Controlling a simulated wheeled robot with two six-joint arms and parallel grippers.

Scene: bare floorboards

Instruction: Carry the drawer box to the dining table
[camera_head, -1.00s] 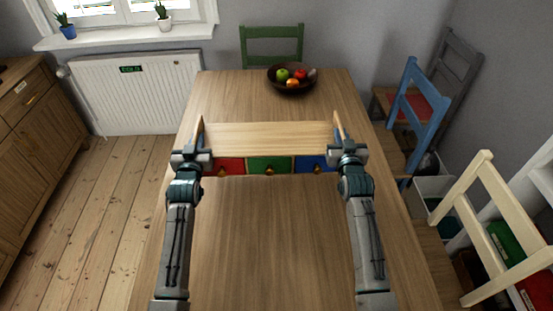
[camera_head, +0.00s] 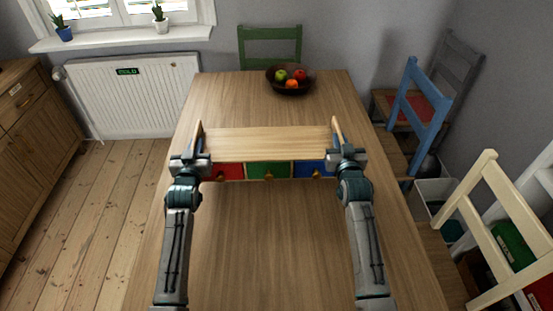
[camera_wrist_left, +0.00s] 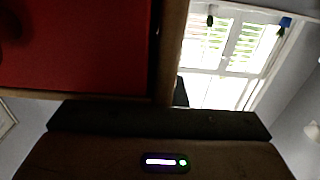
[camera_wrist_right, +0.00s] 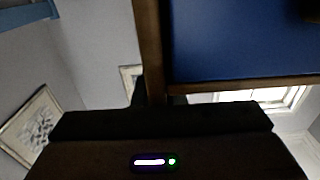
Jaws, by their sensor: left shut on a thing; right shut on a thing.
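The drawer box (camera_head: 268,141) is a light wooden box with red, green and blue drawer fronts facing me and raised side panels. It is over the middle of the dining table (camera_head: 265,230); I cannot tell whether it touches the tabletop. My left gripper (camera_head: 200,150) is shut on its left side, and my right gripper (camera_head: 338,148) is shut on its right side. The red drawer front (camera_wrist_left: 75,45) fills the upper left of the left wrist view. The blue drawer front (camera_wrist_right: 240,40) fills the upper right of the right wrist view. The drawers look shut.
A dark fruit bowl (camera_head: 290,88) stands at the table's far end, with bare wood between it and the box. A green chair (camera_head: 270,45) is at the far end. A blue chair (camera_head: 418,110) and a cream chair (camera_head: 490,230) stand along the right side.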

